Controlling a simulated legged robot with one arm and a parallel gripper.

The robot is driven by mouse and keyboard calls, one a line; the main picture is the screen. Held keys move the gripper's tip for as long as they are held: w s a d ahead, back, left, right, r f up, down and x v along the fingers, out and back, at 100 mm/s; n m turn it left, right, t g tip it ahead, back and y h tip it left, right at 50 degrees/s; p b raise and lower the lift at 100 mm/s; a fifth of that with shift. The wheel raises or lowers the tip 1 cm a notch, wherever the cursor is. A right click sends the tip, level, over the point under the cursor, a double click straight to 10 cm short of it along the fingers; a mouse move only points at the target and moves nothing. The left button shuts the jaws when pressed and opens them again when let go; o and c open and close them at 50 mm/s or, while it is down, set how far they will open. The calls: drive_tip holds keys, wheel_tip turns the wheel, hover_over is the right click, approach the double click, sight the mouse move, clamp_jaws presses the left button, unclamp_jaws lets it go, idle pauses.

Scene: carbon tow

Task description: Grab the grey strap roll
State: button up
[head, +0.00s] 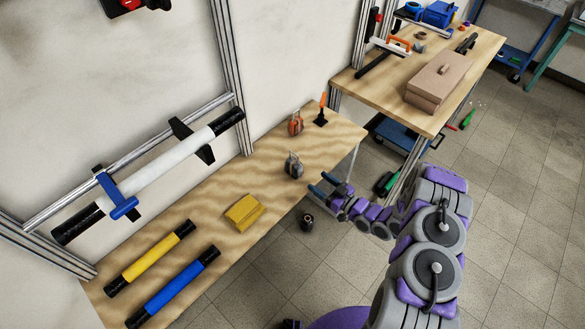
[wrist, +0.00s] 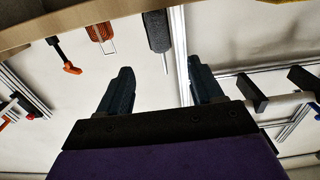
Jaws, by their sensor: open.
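The grey strap roll (head: 293,166) stands on the wooden bench near its front edge. In the wrist view, which looks upside down, the grey strap roll (wrist: 157,31) shows beyond the space between my fingertips, apart from them. My gripper (head: 319,186) is just right of the roll and in front of the bench edge. Its two dark blue fingers are spread in the wrist view (wrist: 160,66), with nothing between them.
An orange strap roll (head: 295,124) and an orange-handled clamp (head: 321,110) stand behind the grey roll. A small black object (head: 307,222) is on the floor.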

sight(296, 162)
drive_tip(key=b+x, duration=0.1)
drive_tip(key=x, duration=0.6)
drive_tip(key=shift+w+a, duration=0.1)
drive_tip(key=shift+w, duration=0.1)
drive_tip(key=shift+b+x, duration=0.7)
drive_tip(key=shift+x, duration=2.3)
drive_tip(key=shift+s, duration=0.15)
drive_tip(key=c, duration=1.1)
drive_tip(key=shift+r, duration=0.1)
drive_tip(key=shift+r, duration=0.5)
drive_tip(key=r, duration=0.1)
drive_tip(key=d+r+p, duration=0.1)
drive_tip(key=shift+s+d+r, duration=0.1)
drive_tip(key=shift+s+r, duration=0.05)
drive_tip(key=shift+r, duration=0.2)
drive_tip(key=s+d, duration=0.2)
drive_tip(key=d, duration=0.2)
drive_tip(key=s+d+p, duration=0.1)
drive_tip(key=s+d, duration=0.1)
drive_tip(key=d, duration=0.3)
drive_tip(key=s+d+r+p, duration=0.1)
drive_tip(key=s+d, duration=0.1)
drive_tip(key=d, duration=0.2)
drive_tip(key=shift+d, duration=0.35)
